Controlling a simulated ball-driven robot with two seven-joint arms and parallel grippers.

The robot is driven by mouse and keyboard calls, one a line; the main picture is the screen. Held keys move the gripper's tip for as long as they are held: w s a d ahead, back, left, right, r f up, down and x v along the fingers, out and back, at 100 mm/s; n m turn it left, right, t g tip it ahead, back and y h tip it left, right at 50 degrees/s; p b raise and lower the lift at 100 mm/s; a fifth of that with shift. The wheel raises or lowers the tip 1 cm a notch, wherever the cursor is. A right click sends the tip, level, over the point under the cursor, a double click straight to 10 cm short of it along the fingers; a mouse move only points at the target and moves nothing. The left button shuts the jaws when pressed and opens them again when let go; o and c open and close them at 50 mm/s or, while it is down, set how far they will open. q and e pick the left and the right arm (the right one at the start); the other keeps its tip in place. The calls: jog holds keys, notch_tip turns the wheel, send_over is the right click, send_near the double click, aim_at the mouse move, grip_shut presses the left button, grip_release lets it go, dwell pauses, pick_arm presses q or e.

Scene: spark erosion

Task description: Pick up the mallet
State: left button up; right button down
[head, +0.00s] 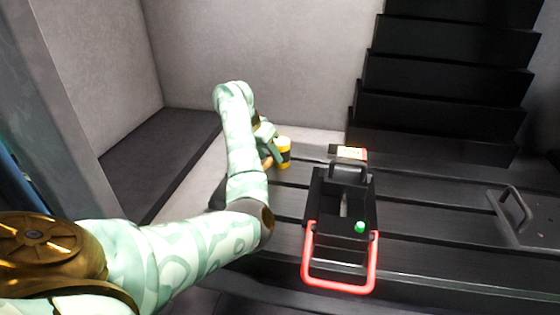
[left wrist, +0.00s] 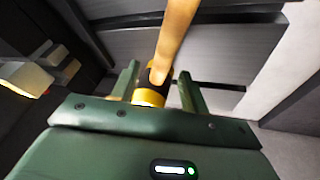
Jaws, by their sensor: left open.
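The mallet has a yellow head with a black band (head: 284,152) and a tan handle. In the head view it is on the dark slatted bench, just right of my left gripper (head: 269,146), and most of its handle is hidden behind my arm. In the left wrist view the mallet's handle (left wrist: 178,38) runs up from its yellow and black head. My left gripper (left wrist: 158,72) is open, with its two green fingers on either side of the mallet's head, where the handle joins. I cannot tell whether either finger touches it. My right gripper is not in view.
A black device with a red loop handle (head: 375,262) and a green button (head: 360,226) stands right of the mallet. A plate with a black handle (head: 515,208) lies farther right. Black stepped blocks (head: 440,80) rise behind. A pale wall (head: 270,60) stands beyond the mallet.

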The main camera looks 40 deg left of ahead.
pick_arm(q)
jog(key=shift+x, duration=0.85)
jog(key=shift+r, duration=0.1)
jog(key=shift+s, duration=0.1)
grip_shut()
jog(key=shift+r, duration=0.1)
jog(key=shift+r, duration=0.1)
